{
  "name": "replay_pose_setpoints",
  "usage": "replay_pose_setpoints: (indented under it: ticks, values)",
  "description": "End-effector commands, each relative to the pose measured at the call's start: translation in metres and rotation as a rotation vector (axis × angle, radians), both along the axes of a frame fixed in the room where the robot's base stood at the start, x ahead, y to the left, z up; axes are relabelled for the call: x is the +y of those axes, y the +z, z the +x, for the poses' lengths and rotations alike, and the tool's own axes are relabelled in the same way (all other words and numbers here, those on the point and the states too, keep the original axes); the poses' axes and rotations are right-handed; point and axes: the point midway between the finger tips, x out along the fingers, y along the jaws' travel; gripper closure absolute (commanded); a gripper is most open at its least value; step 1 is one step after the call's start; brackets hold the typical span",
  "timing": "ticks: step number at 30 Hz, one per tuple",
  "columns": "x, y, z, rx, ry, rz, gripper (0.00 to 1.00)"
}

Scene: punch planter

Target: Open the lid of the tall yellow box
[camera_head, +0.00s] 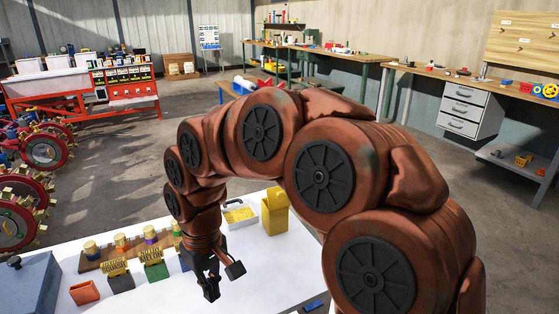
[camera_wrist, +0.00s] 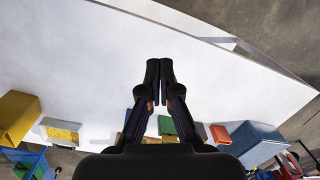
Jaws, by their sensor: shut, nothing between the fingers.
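The tall yellow box (camera_head: 275,217) stands on the white table (camera_head: 180,295), to the right of my gripper in the head view. Its top has a raised part at the back, but I cannot make out the lid's exact position. In the wrist view the yellow box (camera_wrist: 17,116) is at the left edge, well apart from my fingers. My gripper (camera_head: 213,286) hangs above the white tabletop, pointing down. In the wrist view my gripper (camera_wrist: 159,68) has its fingertips together with nothing between them.
A shallow tray with yellow contents (camera_head: 238,214) sits left of the yellow box. Small colored blocks, an orange box (camera_head: 84,292) and a blue-grey box (camera_head: 30,284) stand along the table's left. The tabletop below and right of my gripper is mostly bare.

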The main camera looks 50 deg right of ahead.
Motion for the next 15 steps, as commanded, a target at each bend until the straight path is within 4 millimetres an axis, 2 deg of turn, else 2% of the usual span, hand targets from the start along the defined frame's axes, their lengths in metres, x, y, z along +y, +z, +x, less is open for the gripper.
replay_pose_setpoints:
  ticks: [1,3,8,12,15]
  values:
    - [-0.012,0.030,0.020,-0.026,-0.018,0.009,1.00]
    - [-0.030,0.052,0.046,-0.066,-0.046,0.017,1.00]
    - [-0.085,0.096,0.096,-0.145,-0.130,0.022,1.00]
    - [-0.146,0.127,0.128,-0.201,-0.230,0.013,1.00]
    - [-0.196,0.145,0.142,-0.233,-0.314,-0.002,1.00]
